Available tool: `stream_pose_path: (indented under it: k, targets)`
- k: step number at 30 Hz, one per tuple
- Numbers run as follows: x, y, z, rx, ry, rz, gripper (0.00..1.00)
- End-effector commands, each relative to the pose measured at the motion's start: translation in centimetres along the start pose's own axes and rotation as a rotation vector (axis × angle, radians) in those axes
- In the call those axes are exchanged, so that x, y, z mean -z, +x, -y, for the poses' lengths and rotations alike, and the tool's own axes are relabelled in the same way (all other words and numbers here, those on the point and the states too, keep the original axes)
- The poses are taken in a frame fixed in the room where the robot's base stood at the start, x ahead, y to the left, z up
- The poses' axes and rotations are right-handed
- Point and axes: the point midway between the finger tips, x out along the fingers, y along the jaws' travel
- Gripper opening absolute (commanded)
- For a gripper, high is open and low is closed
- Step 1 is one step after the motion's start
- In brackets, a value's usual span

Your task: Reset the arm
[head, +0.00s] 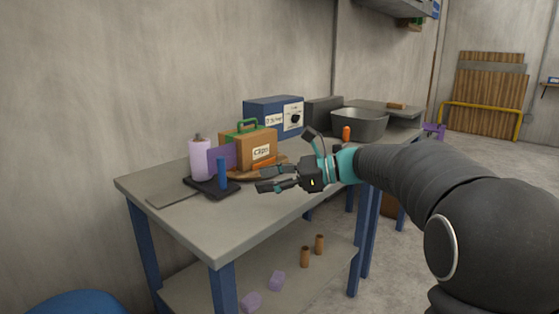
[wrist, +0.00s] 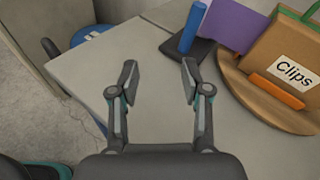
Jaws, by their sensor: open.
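My gripper (head: 268,179) is open and empty above the front part of the grey workbench (head: 215,230) in the head view. In the wrist view its two fingers (wrist: 158,75) are spread apart with bare tabletop between and beyond them. My arm reaches in from the right side of the head view, stretched out to the left over the bench edge. Nothing touches the fingers.
A box labelled Clips (wrist: 285,65) sits on a round wooden board (wrist: 265,105). A blue cylinder (head: 222,173), lilac bottle (head: 200,160), blue box (head: 272,116) and grey basin (head: 358,125) are on the bench. The bench's front left is clear.

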Motion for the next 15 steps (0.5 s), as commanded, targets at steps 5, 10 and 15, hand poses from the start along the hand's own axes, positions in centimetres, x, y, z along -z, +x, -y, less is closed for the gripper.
stream_pose_path:
  k: [5,10,15]
  targets:
    - [0.9,-1.6,-6.7,-0.052,-0.255,-0.242,0.47]
    - [2.9,-4.0,-12.7,-0.14,-0.51,-0.464,0.47]
    - [5.2,-7.2,-18.3,-0.265,-0.774,-0.672,0.47]
